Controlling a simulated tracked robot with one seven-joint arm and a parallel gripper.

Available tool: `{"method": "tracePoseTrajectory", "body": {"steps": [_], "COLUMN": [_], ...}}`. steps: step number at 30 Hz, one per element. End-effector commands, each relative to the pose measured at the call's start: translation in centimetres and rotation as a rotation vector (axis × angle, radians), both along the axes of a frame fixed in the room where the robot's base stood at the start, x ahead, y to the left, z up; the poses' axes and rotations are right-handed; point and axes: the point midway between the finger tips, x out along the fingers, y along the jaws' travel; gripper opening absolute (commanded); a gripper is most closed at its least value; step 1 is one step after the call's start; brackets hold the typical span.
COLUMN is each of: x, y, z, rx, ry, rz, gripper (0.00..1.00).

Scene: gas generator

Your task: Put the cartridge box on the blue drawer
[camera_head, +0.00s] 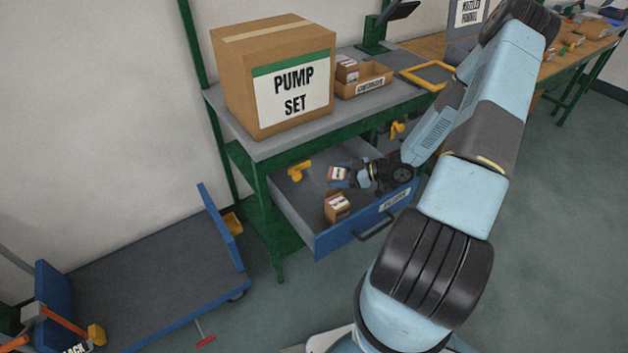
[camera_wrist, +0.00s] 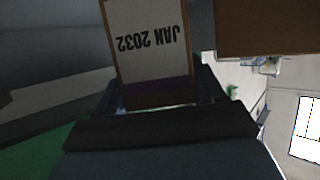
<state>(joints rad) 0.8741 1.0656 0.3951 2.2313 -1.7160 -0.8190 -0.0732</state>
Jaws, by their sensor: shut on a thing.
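My gripper (camera_head: 350,176) is inside the open blue drawer (camera_head: 345,236), shut on a small brown cartridge box (camera_head: 337,174) with a white label. In the wrist view the held cartridge box (camera_wrist: 150,45) fills the space between the fingers, its label reading "JAN 2032" upside down. A second small box (camera_head: 337,208) sits in the drawer nearer its front, apart from the held one. Whether the held box touches the drawer floor I cannot tell.
A yellow object (camera_head: 299,170) lies at the drawer's left. Above are a large "PUMP SET" carton (camera_head: 275,80) and an open cardboard tray (camera_head: 372,82) with small boxes on the bench. A blue flat cart (camera_head: 150,280) stands lower left.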

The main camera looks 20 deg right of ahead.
Motion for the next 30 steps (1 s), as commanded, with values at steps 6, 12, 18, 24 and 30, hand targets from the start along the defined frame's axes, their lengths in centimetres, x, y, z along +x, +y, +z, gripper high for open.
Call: {"method": "tracePoseTrajectory", "body": {"steps": [6, 12, 18, 24, 30], "x": [0.9, 1.7, 2.3, 3.7, 3.6], "y": [1.9, 3.5, 4.7, 7.4, 7.2], "z": [-1.8, -1.8, -1.7, -1.7, -3.0], "rx": [0.002, 0.000, 0.001, 0.001, 0.000], "ry": [-0.001, 0.000, 0.000, 0.001, 0.001], "rz": [0.003, 0.001, 0.002, 0.003, 0.000], "gripper": [0.34, 0.34, 0.34, 0.34, 0.34]}}
